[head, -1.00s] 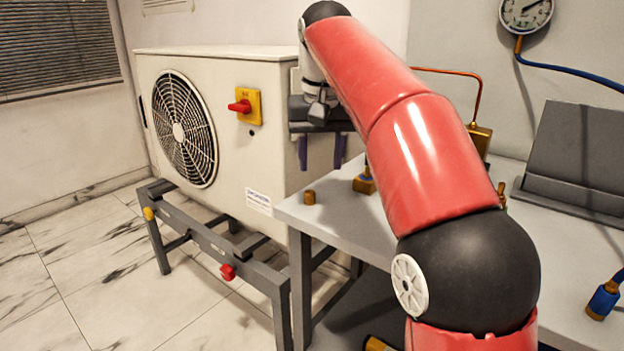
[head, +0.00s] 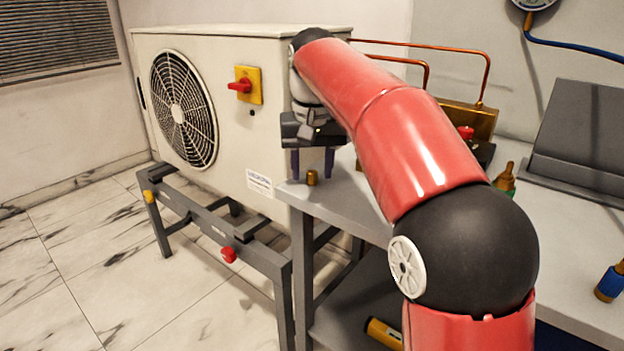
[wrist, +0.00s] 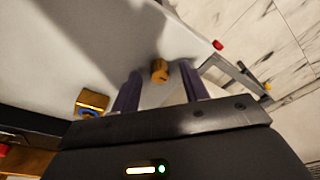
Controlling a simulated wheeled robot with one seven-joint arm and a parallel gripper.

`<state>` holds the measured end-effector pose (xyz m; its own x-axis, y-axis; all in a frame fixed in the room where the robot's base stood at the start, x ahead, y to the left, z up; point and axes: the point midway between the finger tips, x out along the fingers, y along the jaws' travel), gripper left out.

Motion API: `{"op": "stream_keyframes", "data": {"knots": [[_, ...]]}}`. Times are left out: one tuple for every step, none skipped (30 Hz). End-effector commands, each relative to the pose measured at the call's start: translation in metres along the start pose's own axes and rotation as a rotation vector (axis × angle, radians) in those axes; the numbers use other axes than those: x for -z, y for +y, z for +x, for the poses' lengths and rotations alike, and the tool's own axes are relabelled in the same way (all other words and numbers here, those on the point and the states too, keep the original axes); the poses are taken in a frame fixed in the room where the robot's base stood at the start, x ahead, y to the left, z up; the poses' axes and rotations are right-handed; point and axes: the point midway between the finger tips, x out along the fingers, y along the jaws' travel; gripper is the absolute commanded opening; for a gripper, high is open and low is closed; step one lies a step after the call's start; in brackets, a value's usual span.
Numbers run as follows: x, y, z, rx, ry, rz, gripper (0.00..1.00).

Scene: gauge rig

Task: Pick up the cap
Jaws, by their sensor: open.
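The cap (head: 312,178) is a small brass cylinder standing on the grey bench near its left corner in the head view. It also shows in the wrist view (wrist: 159,72), in line with the gap between my fingers. My gripper (head: 312,173) points down with its two dark purple fingers apart, one on each side of the cap in the picture. In the wrist view my gripper (wrist: 161,68) is open and empty. I cannot tell whether the fingertips are level with the cap or still a little above it.
A white fan unit (head: 215,110) on a grey frame stands left of the bench (head: 350,205). A brass block fitting (wrist: 91,102) lies near my gripper. Copper pipes (head: 430,46), a dark panel (head: 575,140) and a blue fitting (head: 609,283) are further right.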

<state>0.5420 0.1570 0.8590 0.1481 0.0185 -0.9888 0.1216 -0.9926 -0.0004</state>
Motion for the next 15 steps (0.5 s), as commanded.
{"op": "stream_keyframes", "data": {"knots": [[0.0001, 0.0, -0.0005, 0.0, 0.0, 0.0, 0.45], [0.0001, 0.0001, -0.0006, 0.0, 0.0, 0.0, 0.45], [0.0001, 0.0001, -0.0006, 0.0, 0.0, 0.0, 0.45], [0.0001, 0.0001, -0.0006, 0.0, 0.0, 0.0, 0.45], [0.0001, 0.0001, -0.0006, 0.0, 0.0, 0.0, 0.41], [0.0001, 0.0001, -0.0007, 0.0, 0.0, 0.0, 0.36], [0.0001, 0.0001, -0.0007, 0.0, 0.0, 0.0, 0.32], [0.0001, 0.0002, -0.0007, 0.0, 0.0, 0.0, 0.28], [0.0001, 0.0002, -0.0007, 0.0, 0.0, 0.0, 0.22], [0.0001, 0.0002, -0.0007, 0.0, 0.0, 0.0, 0.19], [0.0001, 0.0002, -0.0007, 0.0, 0.0, 0.0, 0.15], [0.0001, 0.0002, -0.0007, 0.0, 0.0, 0.0, 0.09], [0.0001, 0.0002, -0.0007, 0.0, 0.0, 0.0, 0.05], [0.0001, 0.0002, -0.0007, 0.0, 0.0, 0.0, 0.02], [0.0001, 0.0002, -0.0007, 0.0, 0.0, 0.0, 0.0]]}}
